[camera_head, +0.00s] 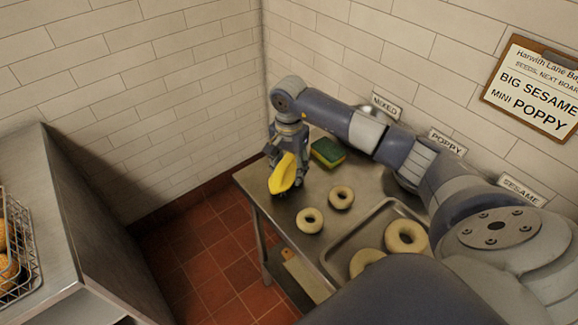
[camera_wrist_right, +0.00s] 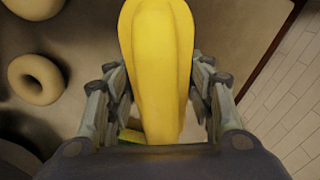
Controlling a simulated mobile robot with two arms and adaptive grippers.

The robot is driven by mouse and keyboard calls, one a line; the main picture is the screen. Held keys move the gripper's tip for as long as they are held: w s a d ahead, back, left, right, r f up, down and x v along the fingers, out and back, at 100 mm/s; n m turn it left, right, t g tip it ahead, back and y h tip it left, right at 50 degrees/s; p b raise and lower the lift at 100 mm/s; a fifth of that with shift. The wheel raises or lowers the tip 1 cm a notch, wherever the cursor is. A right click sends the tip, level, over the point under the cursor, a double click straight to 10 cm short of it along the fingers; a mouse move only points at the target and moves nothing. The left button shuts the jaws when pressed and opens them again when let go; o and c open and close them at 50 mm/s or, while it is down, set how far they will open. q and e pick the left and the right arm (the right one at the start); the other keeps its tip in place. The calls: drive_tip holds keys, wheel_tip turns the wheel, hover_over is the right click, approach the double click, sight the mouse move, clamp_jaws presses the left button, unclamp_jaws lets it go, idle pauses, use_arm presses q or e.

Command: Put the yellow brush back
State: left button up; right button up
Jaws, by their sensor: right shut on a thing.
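A yellow brush (camera_head: 283,174) is in my right gripper (camera_head: 287,177), over the left end of the steel table (camera_head: 262,200). In the right wrist view the yellow brush (camera_wrist_right: 158,60) runs between the two fingers of my right gripper (camera_wrist_right: 160,100), which is shut on it. Its bristles do not show clearly. I cannot tell whether its lower end touches the table. My left gripper is not in view.
A green and yellow sponge (camera_head: 327,153) lies right of the gripper. Two small bagels (camera_head: 310,220) lie in front, and a tray (camera_head: 345,235) with larger bagels stands further right. Signs (camera_head: 386,106) hang on the wall. A wire basket (camera_head: 18,250) is at far left.

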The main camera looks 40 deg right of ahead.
drive_tip(key=shift+f, duration=0.3)
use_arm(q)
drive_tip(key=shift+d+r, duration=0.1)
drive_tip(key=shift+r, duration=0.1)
use_arm(e)
drive_tip(key=shift+f, duration=0.1)
drive_tip(key=shift+f+b, duration=0.15)
drive_tip(key=shift+b, duration=0.15)
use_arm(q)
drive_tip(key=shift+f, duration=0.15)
use_arm(e)
drive_tip(key=o, duration=1)
drive_tip(key=shift+o, duration=0.2)
drive_tip(key=shift+r, duration=0.2)
